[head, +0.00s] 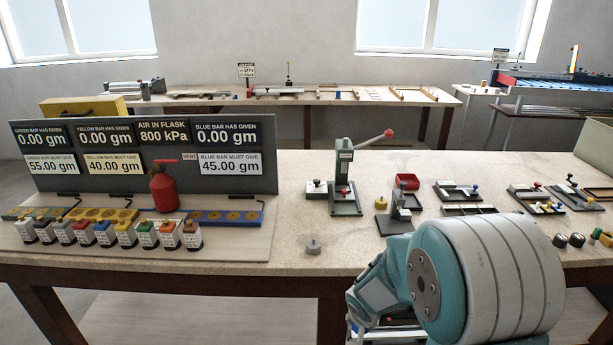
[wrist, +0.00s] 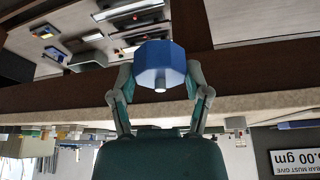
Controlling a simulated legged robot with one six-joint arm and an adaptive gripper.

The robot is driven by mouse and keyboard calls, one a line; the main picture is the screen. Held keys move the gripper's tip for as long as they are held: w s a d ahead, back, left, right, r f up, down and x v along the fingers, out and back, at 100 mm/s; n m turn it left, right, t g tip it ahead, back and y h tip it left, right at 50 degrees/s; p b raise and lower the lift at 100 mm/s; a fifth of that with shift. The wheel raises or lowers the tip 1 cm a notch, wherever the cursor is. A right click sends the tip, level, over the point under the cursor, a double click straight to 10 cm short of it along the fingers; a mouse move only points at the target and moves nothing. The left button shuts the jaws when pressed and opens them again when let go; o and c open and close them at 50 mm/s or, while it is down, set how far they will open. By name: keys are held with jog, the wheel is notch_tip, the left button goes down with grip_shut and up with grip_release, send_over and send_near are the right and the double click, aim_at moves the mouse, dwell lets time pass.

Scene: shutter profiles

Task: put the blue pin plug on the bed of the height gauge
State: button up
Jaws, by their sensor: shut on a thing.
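The blue pin plug (wrist: 160,60) is a faceted blue block with a short pale pin. In the wrist view it sits between the fingers of my gripper (wrist: 160,74), which is shut on it from both sides. In the head view my teal and white arm is at the front right; my gripper and the plug cannot be made out there. A small grey stand with an upright on a dark base, which looks like the height gauge (head: 399,208), stands on the bench just behind my arm. Its bed is partly hidden.
A green lever press (head: 345,180) with a red-knobbed handle stands left of the stand. A red box (head: 407,181) is behind it. Several fixtures (head: 457,190) lie to the right. A grey weight (head: 313,246) sits near the front edge. A display panel (head: 145,155) fills the left.

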jog(key=shift+w+d+f+n+y, duration=0.15)
jog(key=shift+w+d+f+n, duration=0.25)
jog(key=shift+w+f, duration=0.2)
jog(key=shift+w+d+f+n+y, duration=0.2)
jog(key=shift+w+d+f+n, duration=0.2)
jog(key=shift+w+f, duration=0.2)
jog(key=shift+w+d+f+n+y, duration=0.15)
jog(key=shift+w+d+f+n, duration=0.2)
jog(key=shift+w+f, duration=0.25)
jog(key=shift+a, duration=0.2)
